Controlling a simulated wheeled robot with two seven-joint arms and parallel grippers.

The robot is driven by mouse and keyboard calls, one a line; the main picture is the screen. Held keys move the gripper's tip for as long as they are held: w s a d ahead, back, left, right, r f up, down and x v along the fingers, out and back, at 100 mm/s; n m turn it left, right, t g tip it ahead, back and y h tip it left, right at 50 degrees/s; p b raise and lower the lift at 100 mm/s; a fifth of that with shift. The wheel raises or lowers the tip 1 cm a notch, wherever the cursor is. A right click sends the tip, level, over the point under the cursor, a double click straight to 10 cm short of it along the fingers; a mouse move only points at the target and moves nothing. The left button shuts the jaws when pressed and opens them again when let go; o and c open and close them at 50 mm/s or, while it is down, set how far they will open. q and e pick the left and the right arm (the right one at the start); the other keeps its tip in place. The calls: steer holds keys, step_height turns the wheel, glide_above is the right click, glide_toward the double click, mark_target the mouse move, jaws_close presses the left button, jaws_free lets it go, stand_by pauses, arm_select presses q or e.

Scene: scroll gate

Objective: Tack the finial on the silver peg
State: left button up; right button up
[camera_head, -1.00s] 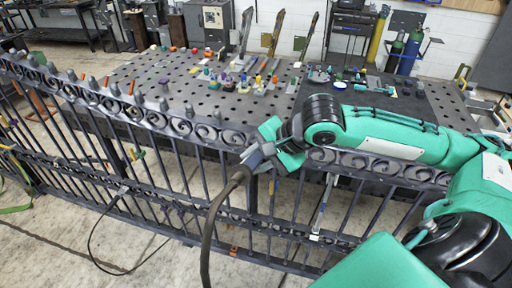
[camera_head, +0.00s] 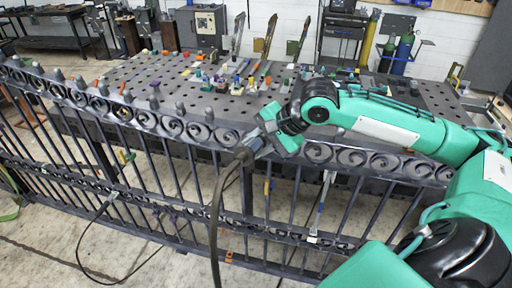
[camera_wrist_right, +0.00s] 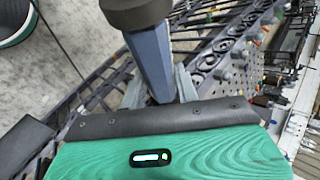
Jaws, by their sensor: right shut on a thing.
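My right gripper (camera_head: 268,137) is shut on a grey torch-like tool (camera_head: 248,148) with a thick dark cable, in front of the gate's scroll band. In the right wrist view the tool's blue-grey faceted body (camera_wrist_right: 150,62) stands between the grey fingers, with a dark round end (camera_wrist_right: 137,12) at the top. Grey finial-like pieces stand in a row along the gate's top rail, one at the right of the row (camera_head: 209,114). I cannot tell which piece is the finial or the silver peg. My left gripper is not in view.
The dark scroll gate (camera_head: 215,132) runs across the front. Behind it is a perforated table (camera_head: 225,108) with many small coloured items. The cable (camera_head: 215,220) hangs down before the gate to the floor. Bare concrete floor (camera_head: 50,245) shows through and below the bars.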

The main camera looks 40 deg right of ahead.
steer(key=shift+o, duration=1.3)
jaws_close()
steer(key=shift+w+d+f+p, duration=0.1)
steer(key=shift+w+d+p, duration=0.15)
steer(key=shift+p, duration=0.15)
steer(key=shift+p, duration=0.5)
steer(key=shift+w+d+f, duration=0.1)
steer(key=shift+d, duration=0.1)
steer(key=shift+w+d+f+p, duration=0.15)
steer(key=shift+w+d+p, duration=0.05)
steer(key=shift+d+p, duration=0.1)
